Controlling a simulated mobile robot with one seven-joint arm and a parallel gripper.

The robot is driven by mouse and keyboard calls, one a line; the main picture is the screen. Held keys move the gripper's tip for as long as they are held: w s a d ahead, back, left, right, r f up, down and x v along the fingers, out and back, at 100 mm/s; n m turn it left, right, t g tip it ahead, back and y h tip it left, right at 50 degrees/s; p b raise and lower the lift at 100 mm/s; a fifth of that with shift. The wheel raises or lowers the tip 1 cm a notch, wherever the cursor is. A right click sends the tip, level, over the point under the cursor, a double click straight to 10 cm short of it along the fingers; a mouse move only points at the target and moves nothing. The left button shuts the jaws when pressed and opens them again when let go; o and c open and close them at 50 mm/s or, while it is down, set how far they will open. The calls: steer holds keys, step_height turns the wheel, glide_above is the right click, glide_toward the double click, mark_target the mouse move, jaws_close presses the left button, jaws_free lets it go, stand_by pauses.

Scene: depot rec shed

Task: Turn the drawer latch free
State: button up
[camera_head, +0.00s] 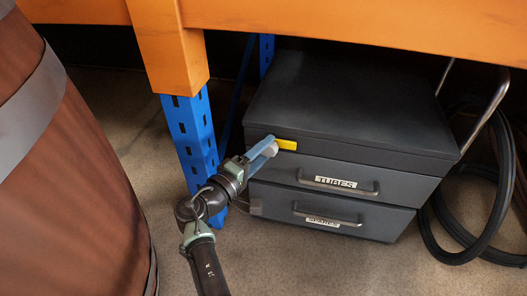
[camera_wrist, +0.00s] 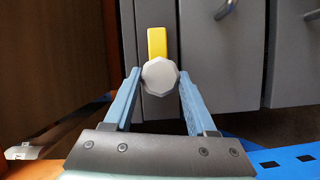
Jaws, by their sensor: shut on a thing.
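A dark grey two-drawer cabinet (camera_head: 345,100) sits on the floor under the orange bench. Its upper drawer (camera_head: 283,172) is labelled TUBES and its lower drawer (camera_head: 277,211) SPARES; both look closed. The yellow latch (camera_head: 287,145) lies level near the cabinet's top left front edge. In the wrist view the latch (camera_wrist: 157,42) runs out from a pale faceted knob (camera_wrist: 160,77). My gripper (camera_head: 269,145) has its blue fingers shut on this knob, one on each side, as the wrist view (camera_wrist: 160,84) shows. The fingers mostly hide the knob in the head view.
A blue perforated bench leg (camera_head: 190,135) stands close left of my gripper. A large brown barrel (camera_head: 70,180) fills the left side. The orange bench (camera_head: 360,20) overhangs the cabinet. Floor in front is clear.

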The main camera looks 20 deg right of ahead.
steer(key=o, duration=1.4)
steer(key=p+v, duration=0.6)
steer(key=v, duration=0.7)
steer(key=shift+p, duration=0.3)
